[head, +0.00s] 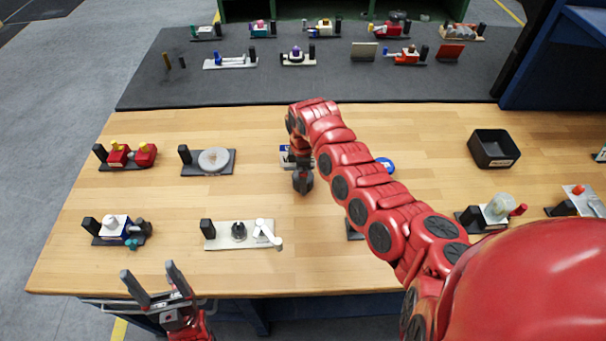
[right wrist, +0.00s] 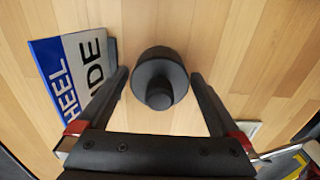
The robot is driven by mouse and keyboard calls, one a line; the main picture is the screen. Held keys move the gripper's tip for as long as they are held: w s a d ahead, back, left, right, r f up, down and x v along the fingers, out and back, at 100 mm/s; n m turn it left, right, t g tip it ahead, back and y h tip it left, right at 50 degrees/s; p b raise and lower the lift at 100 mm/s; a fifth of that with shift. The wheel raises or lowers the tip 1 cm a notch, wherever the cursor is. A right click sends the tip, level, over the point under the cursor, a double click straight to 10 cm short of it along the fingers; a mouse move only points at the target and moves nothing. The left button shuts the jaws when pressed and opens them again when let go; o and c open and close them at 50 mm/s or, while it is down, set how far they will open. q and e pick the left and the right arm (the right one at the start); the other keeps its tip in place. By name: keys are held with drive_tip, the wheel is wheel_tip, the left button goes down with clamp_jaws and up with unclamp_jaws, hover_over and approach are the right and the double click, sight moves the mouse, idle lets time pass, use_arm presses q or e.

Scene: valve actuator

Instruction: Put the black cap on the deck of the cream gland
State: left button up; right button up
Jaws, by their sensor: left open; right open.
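The black cap (right wrist: 160,83), round with a small knob on top, stands on the wooden table in the right wrist view. My right gripper (right wrist: 159,74) is open, with one finger on each side of the cap; I cannot tell whether they touch it. In the head view my right gripper (head: 303,181) points down at the table's middle and the cap cannot be told apart from it. What looks like the cream gland (head: 222,238) is a cream plate with a black post, a dark round fitting and a white lever. My left gripper (head: 160,285) is open and empty before the table's front edge.
A blue and white sign (right wrist: 68,80) lies close left of the cap in the right wrist view. Fixtures with red (head: 130,157), grey disc (head: 213,160) and blue-white (head: 114,228) parts stand left. A black bin (head: 493,149) sits right. The dark mat behind holds several more.

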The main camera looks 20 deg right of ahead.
drive_tip(key=c, duration=1.4)
drive_tip(key=shift+r, duration=0.1)
drive_tip(key=shift+c, duration=0.2)
